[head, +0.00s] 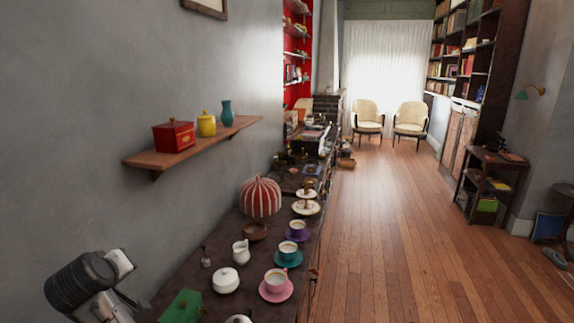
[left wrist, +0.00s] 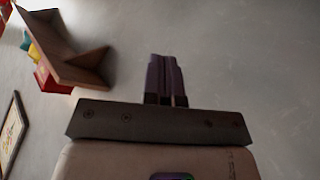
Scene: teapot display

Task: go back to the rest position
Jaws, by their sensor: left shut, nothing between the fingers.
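My left gripper (left wrist: 165,79) shows in the left wrist view with its dark fingers together and nothing between them. The grey wall fills the view behind the fingers, and the wooden wall shelf (left wrist: 65,52) is at the upper left, apart from them. In the head view, part of my left arm is at the lower left, near the wall and beside the near end of the dark table (head: 222,217). My right gripper is in neither view.
The table holds a striped tea cosy (head: 260,197), a white sugar bowl (head: 226,280), a white jug (head: 240,252), a green box (head: 181,306) and cups on saucers. A red box (head: 174,136) stands on the shelf.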

